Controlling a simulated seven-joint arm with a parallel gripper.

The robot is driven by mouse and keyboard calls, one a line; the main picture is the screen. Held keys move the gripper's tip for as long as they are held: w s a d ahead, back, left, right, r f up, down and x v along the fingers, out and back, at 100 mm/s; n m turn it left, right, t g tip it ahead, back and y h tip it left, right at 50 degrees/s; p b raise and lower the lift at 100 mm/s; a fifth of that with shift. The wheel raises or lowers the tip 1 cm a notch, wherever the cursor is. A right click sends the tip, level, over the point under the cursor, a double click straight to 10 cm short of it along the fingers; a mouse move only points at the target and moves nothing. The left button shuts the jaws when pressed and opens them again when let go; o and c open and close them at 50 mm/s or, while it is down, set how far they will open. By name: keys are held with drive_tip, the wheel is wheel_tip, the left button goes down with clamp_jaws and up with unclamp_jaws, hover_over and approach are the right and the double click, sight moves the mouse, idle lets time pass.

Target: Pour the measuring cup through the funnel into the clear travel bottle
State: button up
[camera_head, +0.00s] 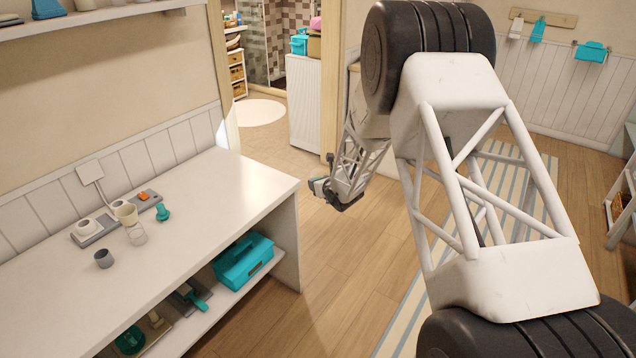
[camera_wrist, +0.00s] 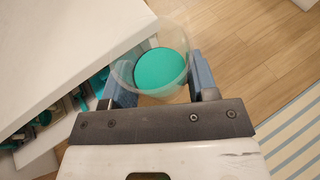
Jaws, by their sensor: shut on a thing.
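My gripper (camera_wrist: 158,88) is shut on a clear round cup (camera_wrist: 124,72), which I take to be the measuring cup. A flat teal disc shows inside it; I cannot tell whether this is liquid or the cup's bottom. In the head view my gripper (camera_head: 322,187) is beyond the counter's right end, over the floor, and the cup is hard to make out. A cream flared piece (camera_head: 126,212), seemingly the funnel, is on the counter at the left. A clear bottle (camera_head: 138,237) stands directly in front of it; I cannot tell whether they touch.
The white counter (camera_head: 215,200) is clear on its right half. A grey cup (camera_head: 103,258), a teal item (camera_head: 162,212) and a power strip (camera_head: 90,232) are near the bottle. A teal caddy (camera_head: 243,262) is on the shelf below. A door frame (camera_head: 328,80) is behind the gripper.

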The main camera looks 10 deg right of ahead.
idle(0.8)
drive_tip(key=s+a+r+n+g+y, duration=0.1)
drive_tip(key=s+a+r+n+y, duration=0.15)
drive_tip(key=a, duration=1.25)
drive_tip(key=s+a+r+n+g+y, duration=0.1)
drive_tip(key=a+r+n+g+y, duration=0.15)
drive_tip(key=a, duration=1.25)
drive_tip(key=s+a+r+n+g+y, duration=0.1)
drive_tip(key=s+a+r+n, duration=0.15)
drive_tip(key=a, duration=1.25)
drive_tip(key=s+a+r+g+y, duration=0.1)
drive_tip(key=s+a, duration=0.3)
drive_tip(key=a, duration=0.5)
drive_tip(key=s+a+r+n+g+y, duration=0.1)
drive_tip(key=s+a+r, duration=0.1)
drive_tip(key=s+a, duration=0.3)
drive_tip(key=a, duration=0.4)
drive_tip(key=shift+r+n, duration=0.1)
drive_tip(key=shift+n, duration=0.15)
drive_tip(key=shift+s+a+f+m+g+y, duration=0.15)
drive_tip(key=shift+s+m+g+y, duration=0.1)
drive_tip(key=shift+m+g, duration=0.55)
drive_tip(key=shift+s+f+m+g+y, duration=0.1)
drive_tip(key=shift+s+m+g+y, duration=0.3)
drive_tip(key=shift+m, duration=0.65)
drive_tip(key=shift+s+a+f+m+g+y, duration=0.1)
drive_tip(key=shift+s+f+m+g+y, duration=0.05)
drive_tip(key=shift+m+g, duration=0.7)
